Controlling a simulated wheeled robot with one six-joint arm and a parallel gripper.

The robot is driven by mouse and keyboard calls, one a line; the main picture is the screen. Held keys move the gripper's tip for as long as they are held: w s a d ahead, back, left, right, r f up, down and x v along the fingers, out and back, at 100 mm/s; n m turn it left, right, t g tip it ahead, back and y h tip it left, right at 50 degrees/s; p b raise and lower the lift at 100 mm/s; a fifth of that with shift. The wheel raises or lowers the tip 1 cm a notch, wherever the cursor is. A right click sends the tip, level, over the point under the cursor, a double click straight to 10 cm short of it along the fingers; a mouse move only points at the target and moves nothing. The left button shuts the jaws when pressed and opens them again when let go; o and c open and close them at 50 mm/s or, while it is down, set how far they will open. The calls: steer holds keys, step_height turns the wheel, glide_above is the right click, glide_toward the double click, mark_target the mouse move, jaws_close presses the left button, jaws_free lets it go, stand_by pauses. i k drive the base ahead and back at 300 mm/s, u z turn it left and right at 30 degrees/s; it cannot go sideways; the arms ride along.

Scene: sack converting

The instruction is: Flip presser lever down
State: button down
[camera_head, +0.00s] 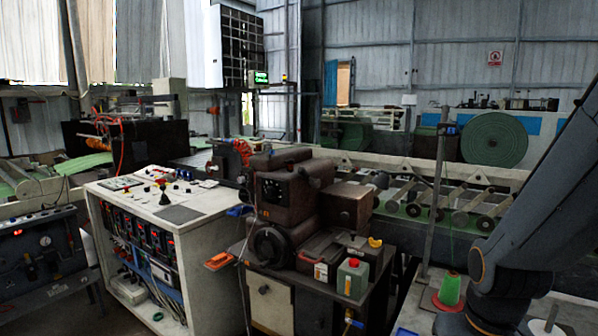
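A dark brown machine (290,200) with a round wheel on its front stands in the middle, on a cabinet. I cannot make out for certain which part is the presser lever, or whether it is up or down. A blue handle-like part (239,210) and an orange flat part (220,260) sit at the machine's left side. My arm comes in at the right edge and bends down to the lower right. My gripper is not in view.
A white control console (135,195) with knobs and wiring stands left of the machine. A green thread cone (449,289) is beside my arm. A roller conveyor (425,175) runs behind.

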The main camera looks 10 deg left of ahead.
mark_target(315, 183)
steer(key=k, duration=0.95)
steer(key=u, duration=0.65)
steer(key=i, duration=1.7)
steer(key=z, duration=0.75)
